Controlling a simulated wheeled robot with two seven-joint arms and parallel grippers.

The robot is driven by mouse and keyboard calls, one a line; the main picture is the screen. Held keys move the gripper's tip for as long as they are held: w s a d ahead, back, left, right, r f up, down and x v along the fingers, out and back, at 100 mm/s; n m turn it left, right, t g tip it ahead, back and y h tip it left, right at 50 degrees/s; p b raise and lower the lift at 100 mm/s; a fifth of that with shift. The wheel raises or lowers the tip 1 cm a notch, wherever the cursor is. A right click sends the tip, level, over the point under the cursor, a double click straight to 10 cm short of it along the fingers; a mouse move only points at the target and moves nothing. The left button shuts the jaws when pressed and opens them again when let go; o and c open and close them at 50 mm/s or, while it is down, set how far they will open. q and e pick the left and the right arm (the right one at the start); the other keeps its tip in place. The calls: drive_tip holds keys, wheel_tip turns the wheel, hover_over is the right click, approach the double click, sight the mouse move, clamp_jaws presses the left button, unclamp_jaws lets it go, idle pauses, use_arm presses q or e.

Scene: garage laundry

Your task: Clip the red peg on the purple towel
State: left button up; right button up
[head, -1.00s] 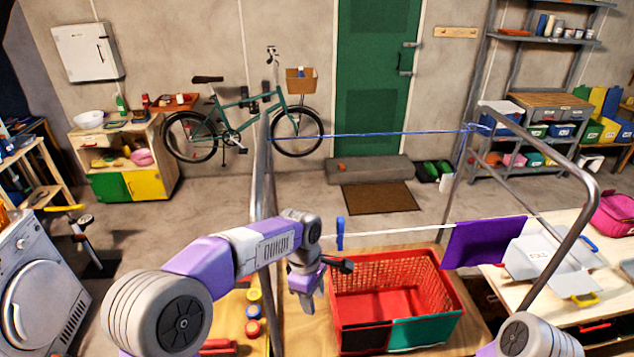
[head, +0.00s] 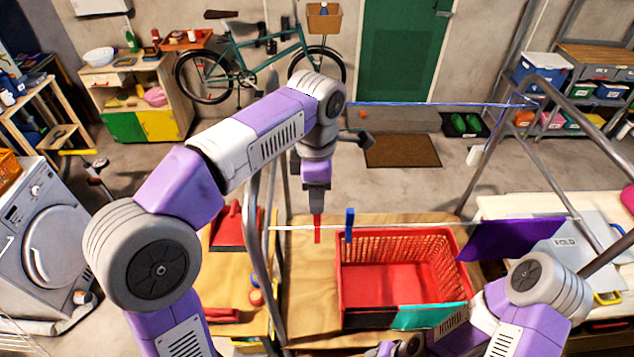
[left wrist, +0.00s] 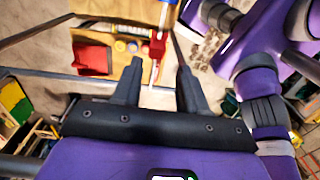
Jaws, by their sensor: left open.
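The red peg (head: 317,229) stands upright at the white line, left of the blue peg (head: 349,224). My left gripper (head: 317,209) is directly above the red peg, pointing down. In the left wrist view the red peg (left wrist: 157,46) shows beyond and between the spread fingertips of my left gripper (left wrist: 160,68); the jaws are open. The purple towel (head: 508,239) hangs on the same line, well to the right of both pegs. My right arm shows at the lower right, but its gripper is not visible.
A red basket (head: 400,287) sits below the line on a wooden table (head: 305,295). Metal rack bars (head: 256,235) rise left of the gripper. A blue line (head: 430,104) runs behind. A white table with a folding board (head: 580,250) stands at the right.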

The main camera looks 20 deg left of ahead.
use_arm(q)
drive_tip(key=shift+w+d+f+b, duration=0.1)
drive_tip(key=shift+f+b, duration=2.4)
drive_tip(key=shift+f, duration=1)
use_arm(e)
wheel_tip(320, 180, down, 6)
drive_tip(key=shift+w+r, duration=0.1)
drive_tip(key=shift+w, duration=0.05)
use_arm(q)
clamp_jaws()
drive_tip(key=shift+r+p, duration=2.75)
drive_tip(key=shift+r, duration=0.05)
use_arm(e)
wheel_tip(320, 180, up, 6)
drive_tip(key=shift+f, duration=0.25)
use_arm(q)
drive_tip(key=shift+f, duration=0.1)
